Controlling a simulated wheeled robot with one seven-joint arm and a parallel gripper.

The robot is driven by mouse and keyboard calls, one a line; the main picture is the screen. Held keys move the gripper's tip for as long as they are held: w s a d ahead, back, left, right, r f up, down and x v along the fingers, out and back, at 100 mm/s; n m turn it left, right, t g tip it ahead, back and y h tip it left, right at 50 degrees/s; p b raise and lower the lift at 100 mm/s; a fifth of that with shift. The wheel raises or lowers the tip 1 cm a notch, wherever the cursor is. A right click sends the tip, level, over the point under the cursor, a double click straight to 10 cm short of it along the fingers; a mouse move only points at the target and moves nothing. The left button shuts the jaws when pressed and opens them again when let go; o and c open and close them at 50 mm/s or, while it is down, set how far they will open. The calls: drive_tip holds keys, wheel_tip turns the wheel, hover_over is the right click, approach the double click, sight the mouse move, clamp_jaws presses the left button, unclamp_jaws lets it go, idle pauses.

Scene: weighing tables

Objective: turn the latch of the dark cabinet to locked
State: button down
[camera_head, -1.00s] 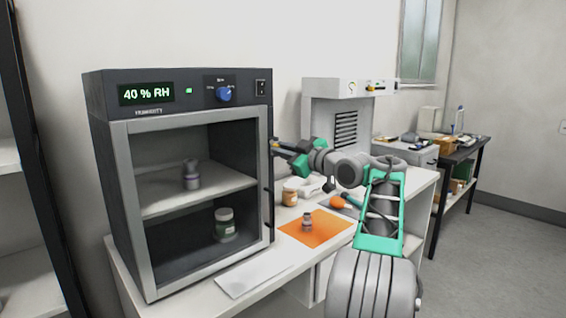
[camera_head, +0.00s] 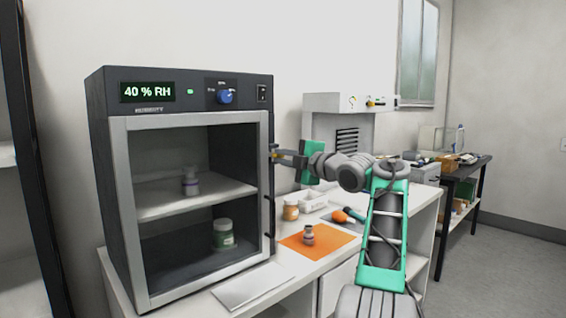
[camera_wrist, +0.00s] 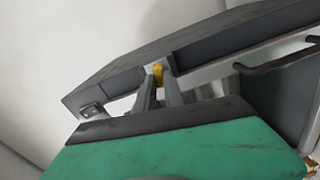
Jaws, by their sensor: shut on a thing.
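The dark cabinet (camera_head: 97,160) stands at the left of the bench, with a glass door in a light grey frame (camera_head: 200,117) that looks closed. My gripper (camera_head: 275,155) reaches its right side from the right, near the upper door edge. In the wrist view my gripper (camera_wrist: 158,88) has its fingers close together on a small yellow latch (camera_wrist: 157,72) at the cabinet's edge. Only the latch's tip shows there; the rest is hidden between the fingers. The latch's exact angle cannot be told. The dark door handle (camera_head: 269,217) is below my gripper; it also shows in the wrist view (camera_wrist: 275,60).
A white jar (camera_head: 223,234) and a small vial (camera_head: 190,183) stand inside the cabinet. On the bench are an orange mat (camera_head: 335,243) with a small bottle (camera_head: 309,236), an orange-brown jar (camera_head: 290,211) and a white sheet (camera_head: 250,288). A white instrument (camera_head: 320,105) stands behind my arm.

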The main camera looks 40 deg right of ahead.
drive_tip(key=shift+n, duration=0.9)
drive_tip(key=c, duration=1.4)
unclamp_jaws()
drive_tip(key=shift+c, duration=0.2)
drive_tip(key=shift+s+b, duration=0.1)
drive_tip(key=shift+b, duration=0.2)
drive_tip(key=s+b, duration=0.1)
drive_tip(key=s, duration=0.6)
drive_tip(key=shift+s+d, duration=0.15)
drive_tip(key=shift+s, duration=0.2)
